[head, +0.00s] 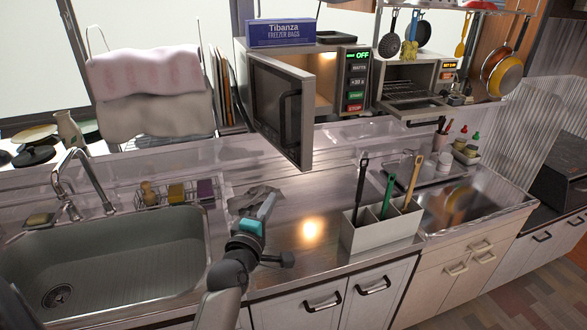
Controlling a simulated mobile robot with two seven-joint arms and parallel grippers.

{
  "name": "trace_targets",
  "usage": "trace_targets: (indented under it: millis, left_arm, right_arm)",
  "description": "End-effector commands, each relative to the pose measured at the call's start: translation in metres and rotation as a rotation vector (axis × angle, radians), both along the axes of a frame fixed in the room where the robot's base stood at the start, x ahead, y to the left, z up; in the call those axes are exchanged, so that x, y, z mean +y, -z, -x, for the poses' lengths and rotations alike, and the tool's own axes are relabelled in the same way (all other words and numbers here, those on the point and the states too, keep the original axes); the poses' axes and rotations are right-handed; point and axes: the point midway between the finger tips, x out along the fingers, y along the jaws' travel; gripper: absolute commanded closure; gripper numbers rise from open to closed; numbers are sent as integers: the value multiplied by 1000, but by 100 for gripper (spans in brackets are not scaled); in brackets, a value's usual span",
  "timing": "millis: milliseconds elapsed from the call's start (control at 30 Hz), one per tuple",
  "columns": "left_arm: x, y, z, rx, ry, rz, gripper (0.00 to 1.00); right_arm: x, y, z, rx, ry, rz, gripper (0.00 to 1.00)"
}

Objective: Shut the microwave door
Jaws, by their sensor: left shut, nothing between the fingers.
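The microwave (357,75) stands on a raised shelf behind the counter, with its display lit green. Its door (276,105) is swung open toward me, hinged on the left, and the lit interior (318,66) shows to the right of it. My right gripper is out of view.
A blue freezer bag box (281,33) sits on the microwave. A toaster oven (417,80) with its door down stands to the right. A white utensil holder (380,230) is on the counter, right of my gripper. A sink (115,260) is at the left.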

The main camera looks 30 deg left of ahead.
Motion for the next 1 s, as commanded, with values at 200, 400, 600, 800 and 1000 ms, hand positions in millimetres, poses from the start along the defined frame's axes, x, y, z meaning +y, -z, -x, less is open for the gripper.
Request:
trace_targets:
  millis: [200, 400, 600, 800, 1000]
  left_arm:
    - [8, -21, -4, -56, -16, 32, 100]
    - [16, -21, -29, -54, -15, 30, 100]
    - [26, -20, -60, -54, -15, 28, 100]
    - [35, -20, -89, -52, -15, 28, 100]
    - [25, -20, -115, -52, -13, 31, 100]
  right_arm:
    - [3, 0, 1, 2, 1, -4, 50]
    - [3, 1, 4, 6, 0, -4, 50]
    - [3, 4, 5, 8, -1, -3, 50]
    - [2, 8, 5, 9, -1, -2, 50]
    - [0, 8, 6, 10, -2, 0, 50]
